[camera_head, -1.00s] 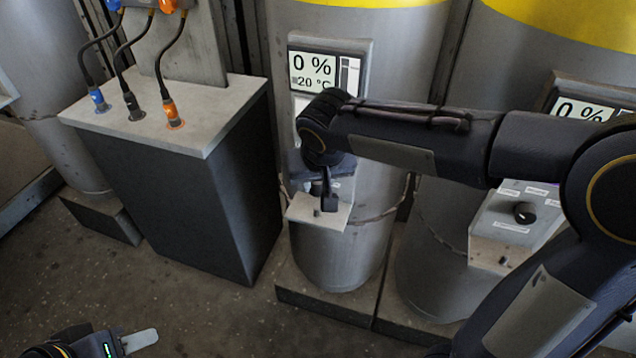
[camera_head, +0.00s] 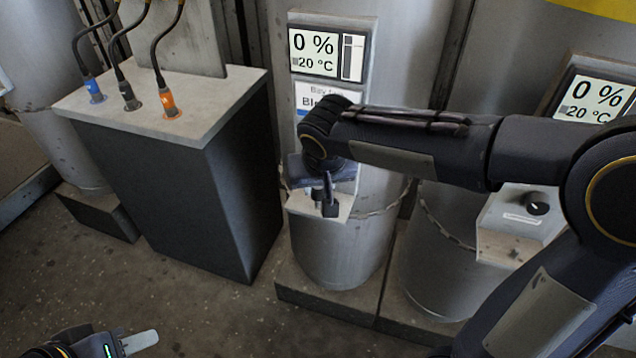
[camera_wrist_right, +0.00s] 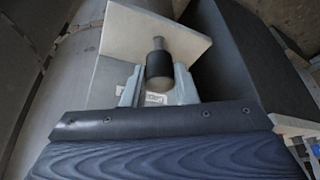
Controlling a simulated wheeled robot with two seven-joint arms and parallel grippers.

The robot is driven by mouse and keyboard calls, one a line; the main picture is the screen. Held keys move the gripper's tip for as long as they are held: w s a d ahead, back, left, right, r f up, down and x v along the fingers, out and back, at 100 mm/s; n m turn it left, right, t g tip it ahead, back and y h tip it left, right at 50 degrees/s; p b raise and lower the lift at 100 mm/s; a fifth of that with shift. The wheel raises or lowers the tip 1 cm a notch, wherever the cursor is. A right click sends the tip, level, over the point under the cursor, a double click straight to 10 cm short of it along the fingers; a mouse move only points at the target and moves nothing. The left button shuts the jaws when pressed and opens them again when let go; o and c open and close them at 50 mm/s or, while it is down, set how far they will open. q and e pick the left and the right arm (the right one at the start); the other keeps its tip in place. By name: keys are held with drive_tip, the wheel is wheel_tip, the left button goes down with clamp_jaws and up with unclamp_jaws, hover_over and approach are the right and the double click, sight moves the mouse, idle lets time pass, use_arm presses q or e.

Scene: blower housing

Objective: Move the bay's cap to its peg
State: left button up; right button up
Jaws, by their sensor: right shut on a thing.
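A dark, round cap (camera_wrist_right: 158,68) shows in the right wrist view between the two pale fingers of my right gripper (camera_wrist_right: 157,88). My right gripper is shut on it. A short grey peg or stub (camera_wrist_right: 157,43) stands on the pale ledge plate (camera_wrist_right: 118,34) directly behind the cap; I cannot tell whether the cap touches it. In the head view my right gripper (camera_head: 325,200) is at the small ledge (camera_head: 346,206) of the middle cylinder and hides part of it. My left gripper (camera_head: 138,342) is at the lower left, away from the ledge; its jaw opening is unclear.
A dark cabinet (camera_head: 235,205) with a pale top (camera_head: 150,120) and blue, black and orange plugs stands to the left. The middle cylinder carries a display (camera_head: 315,52) reading 0 %. A second cylinder with a control box (camera_head: 512,215) stands right. The floor in front is open.

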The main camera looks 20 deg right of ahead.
drive_tip(key=shift+f, duration=0.2)
drive_tip(key=shift+f+b, duration=0.3)
drive_tip(key=shift+b, duration=0.15)
drive_tip(key=shift+f+b, duration=0.85)
drive_tip(key=shift+f, duration=0.2)
drive_tip(key=o, duration=1)
drive_tip(key=shift+r, duration=0.1)
drive_tip(key=shift+o, duration=0.2)
drive_tip(key=p+v, duration=0.2)
drive_tip(key=v, duration=0.5)
drive_tip(key=shift+s+r+p, duration=0.2)
drive_tip(key=shift+r+p, duration=0.1)
drive_tip(key=shift+r, duration=0.1)
